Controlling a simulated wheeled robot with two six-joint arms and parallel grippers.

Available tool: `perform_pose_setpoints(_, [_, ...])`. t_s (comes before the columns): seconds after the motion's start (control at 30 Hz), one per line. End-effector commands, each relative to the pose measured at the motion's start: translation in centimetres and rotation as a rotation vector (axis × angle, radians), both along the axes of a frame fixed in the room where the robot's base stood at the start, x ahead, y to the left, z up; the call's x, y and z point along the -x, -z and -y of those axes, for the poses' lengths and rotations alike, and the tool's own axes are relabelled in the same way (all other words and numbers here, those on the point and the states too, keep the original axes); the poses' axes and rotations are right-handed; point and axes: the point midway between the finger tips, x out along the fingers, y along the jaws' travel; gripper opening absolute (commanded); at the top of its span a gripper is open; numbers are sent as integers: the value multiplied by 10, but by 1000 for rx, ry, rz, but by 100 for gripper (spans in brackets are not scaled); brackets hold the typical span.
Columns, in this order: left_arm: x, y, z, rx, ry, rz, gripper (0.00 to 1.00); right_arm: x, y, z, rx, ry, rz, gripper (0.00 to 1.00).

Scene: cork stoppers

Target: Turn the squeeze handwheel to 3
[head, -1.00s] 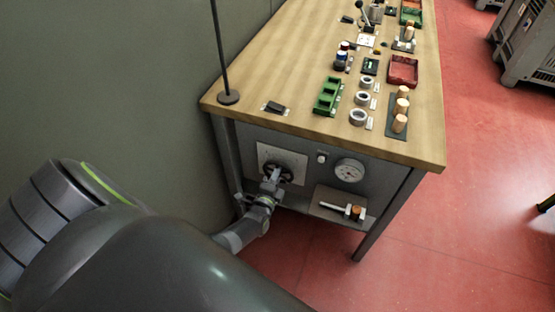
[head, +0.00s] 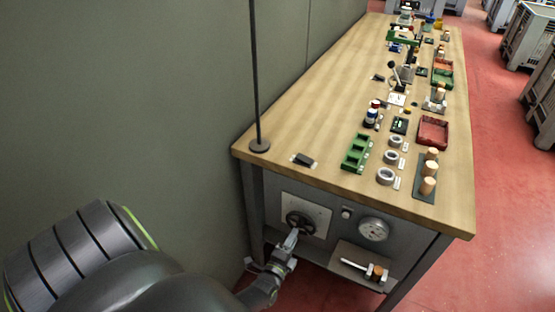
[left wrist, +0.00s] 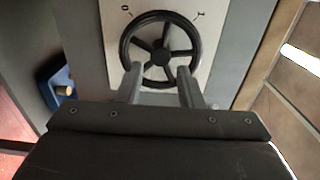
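The black squeeze handwheel (head: 300,221) is mounted on a pale plate (head: 318,212) on the bench's front panel. In the left wrist view the handwheel (left wrist: 161,57) has several spokes, and the plate (left wrist: 113,52) carries small marks, a 0 at upper left and one at upper right that is hard to read. My left gripper (head: 292,238) is just in front of the wheel's lower part. In the left wrist view its two fingers (left wrist: 160,75) stand apart, overlapping the lower rim, with nothing clearly clamped between them. I cannot tell whether they touch the wheel. My right gripper is out of view.
A round gauge (head: 373,229) and a small shelf (head: 349,252) with a cork-ended tool are right of the wheel. The wooden benchtop (head: 300,120) holds cork stoppers (head: 429,169), rings, a green holder (head: 356,152) and a red tray (head: 433,131). A wall stands at left.

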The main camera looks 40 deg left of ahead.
Motion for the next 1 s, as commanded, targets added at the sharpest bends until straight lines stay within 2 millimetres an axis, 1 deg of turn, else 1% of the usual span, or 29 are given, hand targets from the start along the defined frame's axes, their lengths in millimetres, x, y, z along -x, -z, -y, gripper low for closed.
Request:
perform_pose_setpoints(0.03, [13,0,3,1,-1,-2,34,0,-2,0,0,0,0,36])
perform_pose_setpoints(0.3, [71,1,17,1,-1,-4,34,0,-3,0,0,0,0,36])
perform_pose_setpoints(0.4, [87,1,21,2,-2,-4,34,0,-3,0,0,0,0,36])
perform_pose_setpoints(0.5, [100,1,24,1,0,-3,34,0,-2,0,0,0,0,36])
perform_pose_setpoints(0.6, [107,1,26,0,0,-1,34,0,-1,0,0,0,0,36])
perform_pose_setpoints(0.7, [110,0,26,0,0,-1,34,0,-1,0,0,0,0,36])
perform_pose_setpoints(1.0, [110,0,27,0,0,-1,34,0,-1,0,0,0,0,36])
